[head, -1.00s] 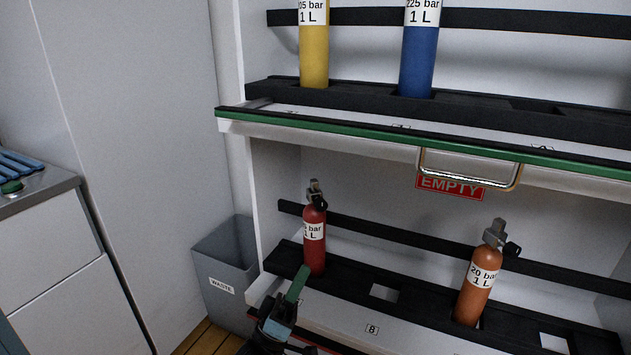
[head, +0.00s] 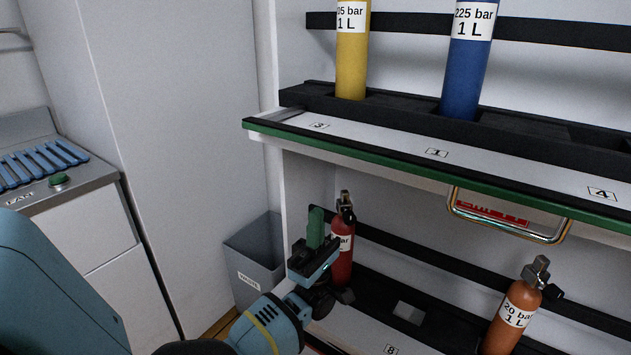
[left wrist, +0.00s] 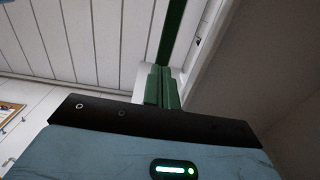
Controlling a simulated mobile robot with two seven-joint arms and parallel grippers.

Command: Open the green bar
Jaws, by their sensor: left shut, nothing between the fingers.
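The green bar (head: 430,176) runs along the front edge of the upper shelf. A metal loop handle (head: 510,232) hangs below it on the right. My left gripper (head: 316,220) has green fingers and is shut and empty. It points up, below the left part of the bar and apart from it, and partly covers the red cylinder in the head view. In the left wrist view the shut fingers (left wrist: 162,88) point towards the underside of the green bar (left wrist: 173,35). My right gripper is not in view.
Yellow (head: 351,60) and blue (head: 468,65) cylinders stand on the upper shelf. Red (head: 343,250) and orange (head: 514,318) cylinders stand on the lower one. A grey waste bin (head: 250,265) is left of the rack. A counter (head: 90,190) with blue rods is at the left.

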